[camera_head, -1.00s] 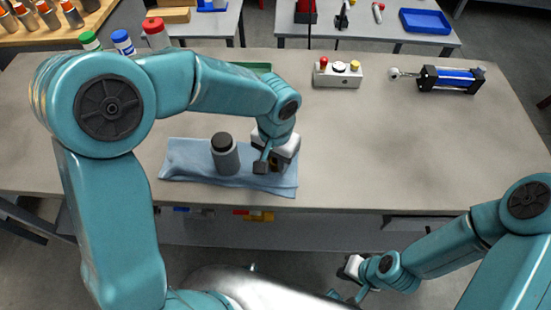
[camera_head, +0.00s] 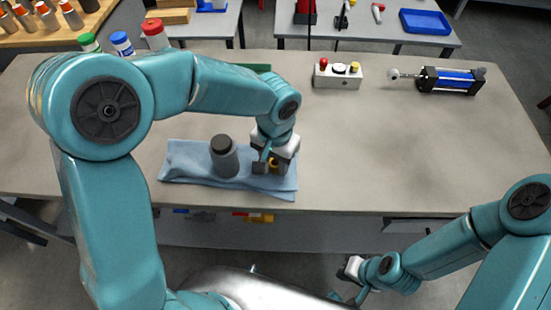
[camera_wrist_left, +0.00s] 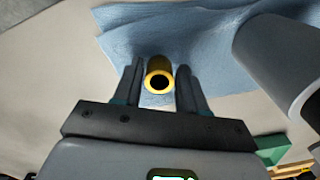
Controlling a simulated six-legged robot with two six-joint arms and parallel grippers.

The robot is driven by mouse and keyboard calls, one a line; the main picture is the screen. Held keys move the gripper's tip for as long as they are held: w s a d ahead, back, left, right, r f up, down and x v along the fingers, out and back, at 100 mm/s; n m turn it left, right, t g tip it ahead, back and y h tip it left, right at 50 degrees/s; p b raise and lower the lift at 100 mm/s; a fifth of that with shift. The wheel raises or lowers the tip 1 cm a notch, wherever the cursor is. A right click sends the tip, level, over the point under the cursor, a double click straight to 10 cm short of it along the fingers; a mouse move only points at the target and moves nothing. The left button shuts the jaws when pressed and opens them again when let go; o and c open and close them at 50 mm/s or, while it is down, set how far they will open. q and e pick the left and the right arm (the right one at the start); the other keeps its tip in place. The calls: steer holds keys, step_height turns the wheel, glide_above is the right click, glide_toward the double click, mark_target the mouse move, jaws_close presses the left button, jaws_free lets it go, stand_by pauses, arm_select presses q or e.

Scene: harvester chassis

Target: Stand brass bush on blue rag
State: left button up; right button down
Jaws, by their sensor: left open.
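The brass bush (camera_head: 274,165) stands on the right part of the blue rag (camera_head: 190,174), near the front edge of the bench. In the left wrist view, the bush's ring-shaped open end (camera_wrist_left: 159,70) faces the camera, and the bush looks upright on the rag (camera_wrist_left: 190,45). My left gripper (camera_head: 270,168) is open, with a finger on each side of the bush and gaps showing between. It partly hides the bush in the head view. My right gripper (camera_head: 350,268) is low in front of the bench, away from the rag; its jaw state is unclear.
A grey cylinder with a dark cap (camera_head: 224,158) stands on the rag, left of my left gripper. A control box (camera_head: 337,76) and a blue-and-black cylinder unit (camera_head: 450,80) lie at the back. Bottles with coloured caps (camera_head: 122,43) stand back left.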

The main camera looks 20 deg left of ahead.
mark_target(275, 162)
arm_select(q)
step_height(275, 162, up, 12)
steer(key=shift+f+p, duration=0.25)
steer(key=shift+p, duration=0.2)
steer(key=shift+w, duration=0.1)
